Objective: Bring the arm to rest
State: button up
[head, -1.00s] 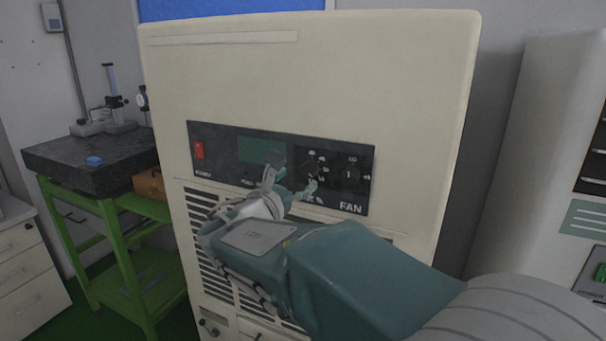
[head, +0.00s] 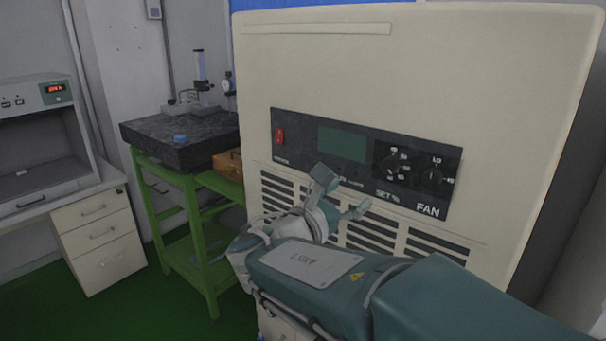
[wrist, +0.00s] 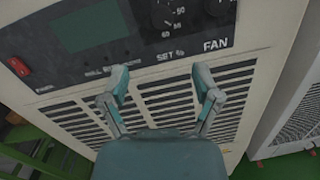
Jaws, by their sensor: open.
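My gripper (head: 343,194) is open and empty in front of the beige cabinet (head: 420,60), just below its black control panel (head: 300,150). The arm is stretched out from the lower right of the head view. In the wrist view my gripper (wrist: 158,92) shows two spread fingers with the vented front behind them. The panel carries a red switch (head: 280,136), a dark green display (head: 342,145), a SET knob (head: 392,166) and a FAN knob (head: 432,178). I cannot tell whether the fingers touch the cabinet.
A green stand (head: 150,215) with a dark stone slab (head: 165,140) is left of the cabinet. A wooden box (head: 228,164) sits beside the slab. A white drawer unit (head: 100,240) is further left. Green floor (head: 135,310) is clear between them.

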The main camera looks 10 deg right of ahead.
jog(key=s+d+f+m+g+y, duration=0.2)
jog(key=s+f+m+g+y, duration=0.15)
jog(key=s+f+m, duration=0.25)
jog(key=s+d+f+m+g+y, duration=0.3)
jog(key=s+f+m+y, duration=0.15)
jog(key=s+m, duration=0.2)
jog(key=s+a+f+m+t+y, duration=0.1)
jog(key=s+a+f+m+y, duration=0.4)
jog(key=a+m, duration=0.4)
jog(key=s+m+y, duration=0.1)
jog(key=y, duration=0.1)
jog(key=shift+s+f+y, duration=0.15)
jog(key=shift+y, duration=0.15)
jog(key=shift+t, duration=0.25)
dwell(0.5)
